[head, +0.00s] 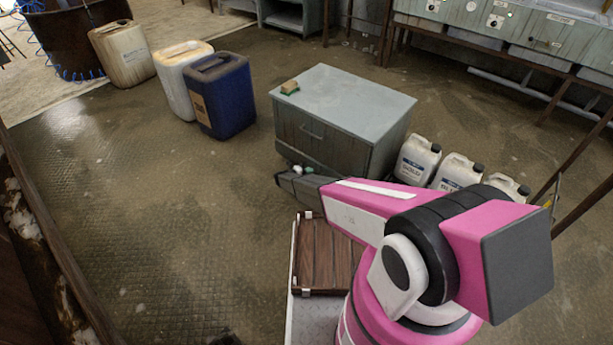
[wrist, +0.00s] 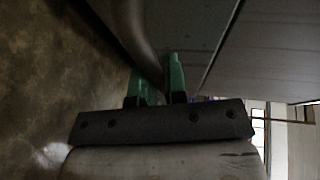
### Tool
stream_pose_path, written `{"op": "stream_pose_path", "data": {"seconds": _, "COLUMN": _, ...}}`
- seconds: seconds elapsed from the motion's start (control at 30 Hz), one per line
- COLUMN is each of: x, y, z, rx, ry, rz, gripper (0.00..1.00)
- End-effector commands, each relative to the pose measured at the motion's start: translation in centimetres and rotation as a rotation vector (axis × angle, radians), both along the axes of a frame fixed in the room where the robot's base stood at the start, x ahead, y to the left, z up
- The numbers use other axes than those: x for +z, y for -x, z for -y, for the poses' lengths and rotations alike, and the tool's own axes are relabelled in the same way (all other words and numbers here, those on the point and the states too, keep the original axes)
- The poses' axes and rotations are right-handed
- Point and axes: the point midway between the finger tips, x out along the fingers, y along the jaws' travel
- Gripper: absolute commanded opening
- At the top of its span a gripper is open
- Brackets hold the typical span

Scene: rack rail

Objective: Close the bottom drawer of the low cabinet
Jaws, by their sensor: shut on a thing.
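The low grey cabinet (head: 345,95) stands on the floor in the middle of the head view. Its upper drawer front (head: 318,140) looks flush and carries a bar handle (head: 312,132). The bottom drawer (head: 290,152) shows only as a dark strip below it that seems to stick out a little; my arm hides most of it. My gripper (wrist: 161,82) is low at the cabinet front. In the wrist view its green fingers are shut on a dark curved bar (wrist: 143,40), which looks like the bottom drawer's handle. The fingertips are not clear in the head view.
A sponge (head: 289,87) lies on the cabinet top. Several white bottles (head: 418,158) stand along the cabinet's right side. A blue canister (head: 222,98) and two pale ones (head: 122,55) stand at the back left. The floor (head: 170,210) left of the cabinet is clear.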

Motion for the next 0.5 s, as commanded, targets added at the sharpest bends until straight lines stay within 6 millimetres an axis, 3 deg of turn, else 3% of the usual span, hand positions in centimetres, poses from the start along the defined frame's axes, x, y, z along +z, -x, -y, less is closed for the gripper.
{"op": "stream_pose_path", "data": {"seconds": 0.1, "x": -0.07, "y": -1.32, "z": 0.98, "rx": -0.001, "ry": 0.000, "rz": 0.001, "gripper": 0.00}}
{"op": "stream_pose_path", "data": {"seconds": 0.37, "x": -0.02, "y": -1.46, "z": 1.05, "rx": 0.002, "ry": 0.001, "rz": 0.001, "gripper": 0.00}}
{"op": "stream_pose_path", "data": {"seconds": 0.4, "x": -0.02, "y": -1.46, "z": 1.05, "rx": 0.002, "ry": 0.001, "rz": 0.001, "gripper": 0.26}}
{"op": "stream_pose_path", "data": {"seconds": 0.43, "x": -0.02, "y": -1.45, "z": 1.04, "rx": 0.002, "ry": 0.001, "rz": 0.001, "gripper": 0.35}}
{"op": "stream_pose_path", "data": {"seconds": 0.5, "x": -0.03, "y": -1.41, "z": 1.02, "rx": 0.001, "ry": 0.001, "rz": 0.001, "gripper": 0.36}}
